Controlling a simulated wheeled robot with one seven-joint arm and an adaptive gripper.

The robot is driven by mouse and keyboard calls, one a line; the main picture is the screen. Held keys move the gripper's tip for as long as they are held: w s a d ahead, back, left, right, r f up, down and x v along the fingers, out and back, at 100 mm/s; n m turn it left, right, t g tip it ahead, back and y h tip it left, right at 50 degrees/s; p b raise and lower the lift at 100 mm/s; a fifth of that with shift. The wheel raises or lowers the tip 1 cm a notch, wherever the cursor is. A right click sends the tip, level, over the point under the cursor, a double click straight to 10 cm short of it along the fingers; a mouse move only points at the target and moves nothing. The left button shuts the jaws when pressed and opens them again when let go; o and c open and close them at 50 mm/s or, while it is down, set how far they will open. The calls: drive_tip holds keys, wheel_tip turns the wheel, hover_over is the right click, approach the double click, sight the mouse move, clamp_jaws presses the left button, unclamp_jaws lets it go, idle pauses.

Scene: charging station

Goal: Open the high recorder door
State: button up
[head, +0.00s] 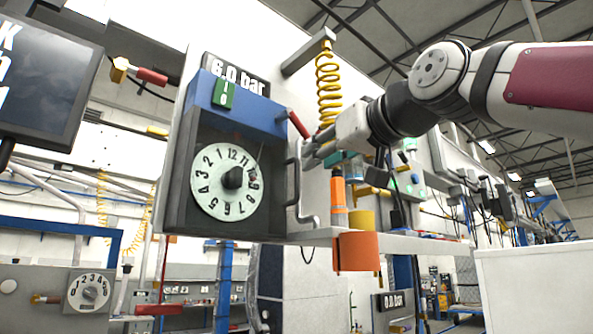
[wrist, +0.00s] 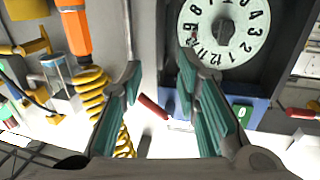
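The high recorder (head: 225,170) is a dark box with a blue top band and a round white dial (head: 228,180), under a "6.0 bar" sign. Its door looks closed. A dark upright handle (head: 292,182) is at the box's right edge. My gripper (head: 312,152) is just right of and above that handle, pointing left. In the wrist view, turned upside down, my gripper (wrist: 160,68) has its teal-padded fingers apart with nothing between the tips. The dial (wrist: 222,32) is beyond the right finger.
A red lever (head: 298,124) and a yellow coiled hose (head: 328,85) are close above my gripper. A grey bent pipe (head: 307,212) and an orange cylinder (head: 338,198) are below it. A shelf (head: 420,246) runs right. A dark screen (head: 40,85) is at far left.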

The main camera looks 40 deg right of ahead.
sight(298, 172)
drive_tip(key=w, duration=0.3)
drive_tip(key=w+d+p, duration=0.1)
drive_tip(key=w, duration=0.5)
drive_tip(key=shift+w+d, duration=0.2)
clamp_jaws()
